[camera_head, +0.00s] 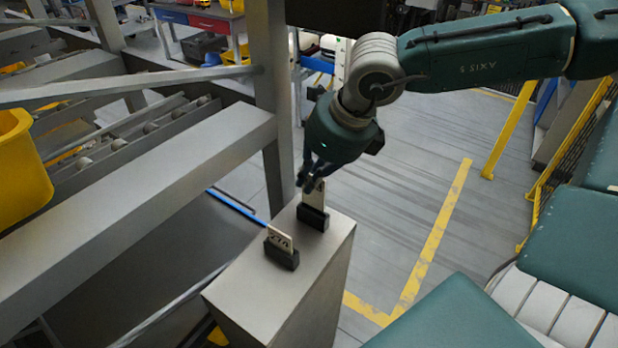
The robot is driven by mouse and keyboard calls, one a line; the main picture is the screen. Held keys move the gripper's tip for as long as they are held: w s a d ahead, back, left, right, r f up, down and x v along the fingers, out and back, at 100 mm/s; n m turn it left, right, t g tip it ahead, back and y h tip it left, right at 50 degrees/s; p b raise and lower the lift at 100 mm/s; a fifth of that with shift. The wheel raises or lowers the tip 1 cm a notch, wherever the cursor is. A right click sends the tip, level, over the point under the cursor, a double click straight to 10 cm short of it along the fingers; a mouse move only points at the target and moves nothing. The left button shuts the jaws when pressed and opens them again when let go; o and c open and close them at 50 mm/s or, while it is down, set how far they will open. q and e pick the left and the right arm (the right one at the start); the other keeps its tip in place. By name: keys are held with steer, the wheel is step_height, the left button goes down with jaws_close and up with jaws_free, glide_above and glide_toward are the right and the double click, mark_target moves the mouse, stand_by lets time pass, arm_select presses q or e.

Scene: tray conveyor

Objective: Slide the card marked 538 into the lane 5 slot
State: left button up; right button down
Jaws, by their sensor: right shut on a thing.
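My right gripper (308,182) comes down from the upper right and is shut on a pale card (314,196) at its top. That card stands upright at a black holder (313,218) on the far part of a grey pedestal top. Whether its lower edge is still in the holder I cannot tell, and its marking is not readable. A second pale card (279,239) with dark characters stands in a nearer black holder (282,256); I cannot read it surely. I cannot make out a lane 5 slot. My left gripper is not in view.
The grey pedestal (258,291) has free room on its near part. A metal conveyor frame (150,165) and an upright post (270,100) stand to the left, with a yellow bin (18,172) at the far left. Open floor with yellow lines (440,228) lies to the right.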

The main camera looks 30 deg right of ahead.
steer(key=shift+r, duration=0.1)
steer(key=shift+r+p, duration=0.55)
steer(key=shift+r, duration=1.45)
